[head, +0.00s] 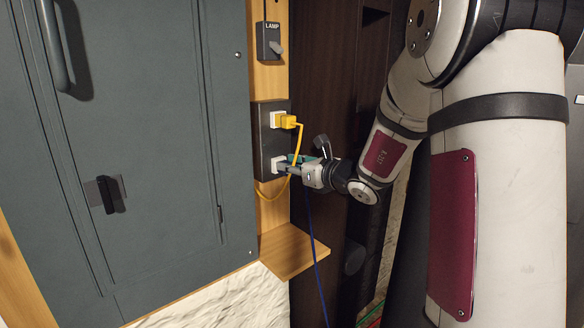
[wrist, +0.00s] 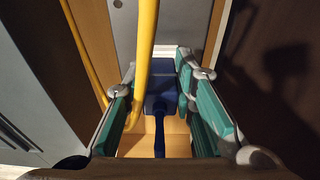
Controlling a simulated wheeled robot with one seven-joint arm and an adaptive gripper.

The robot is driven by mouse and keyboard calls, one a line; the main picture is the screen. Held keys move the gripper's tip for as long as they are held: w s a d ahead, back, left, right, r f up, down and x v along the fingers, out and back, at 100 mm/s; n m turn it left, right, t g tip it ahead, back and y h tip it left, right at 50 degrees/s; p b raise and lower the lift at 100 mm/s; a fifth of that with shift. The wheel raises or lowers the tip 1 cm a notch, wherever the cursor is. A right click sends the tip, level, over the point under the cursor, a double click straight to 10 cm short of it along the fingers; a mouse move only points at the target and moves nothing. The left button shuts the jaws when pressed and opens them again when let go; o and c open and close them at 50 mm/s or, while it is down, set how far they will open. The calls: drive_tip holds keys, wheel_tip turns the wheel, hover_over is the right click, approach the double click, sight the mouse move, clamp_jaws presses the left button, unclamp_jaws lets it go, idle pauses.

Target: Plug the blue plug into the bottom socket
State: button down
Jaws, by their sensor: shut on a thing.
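The blue plug (wrist: 160,84) sits between the teal-padded fingers of my gripper (wrist: 158,76) in the wrist view, with its blue cord (head: 314,245) hanging down in the head view. My gripper (head: 288,168) is shut on the plug, at the bottom socket (head: 277,162) on the dark outlet panel (head: 264,146). The plug's front end lies at the white socket face; its prongs are hidden, so I cannot tell how deep it sits. The top socket (head: 276,119) holds a yellow plug (head: 288,121).
The yellow cord (head: 302,150) loops down past my gripper and crosses close before the plug in the wrist view. A lamp switch (head: 269,40) is above the panel. A wooden shelf (head: 287,251) juts out below. A grey cabinet door (head: 150,150) stands left.

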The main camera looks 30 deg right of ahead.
drive_tip(key=shift+w, duration=0.45)
drive_tip(key=c, duration=1.6)
unclamp_jaws()
drive_tip(key=o, duration=0.6)
drive_tip(key=shift+a, duration=0.1)
drive_tip(key=shift+s, duration=0.1)
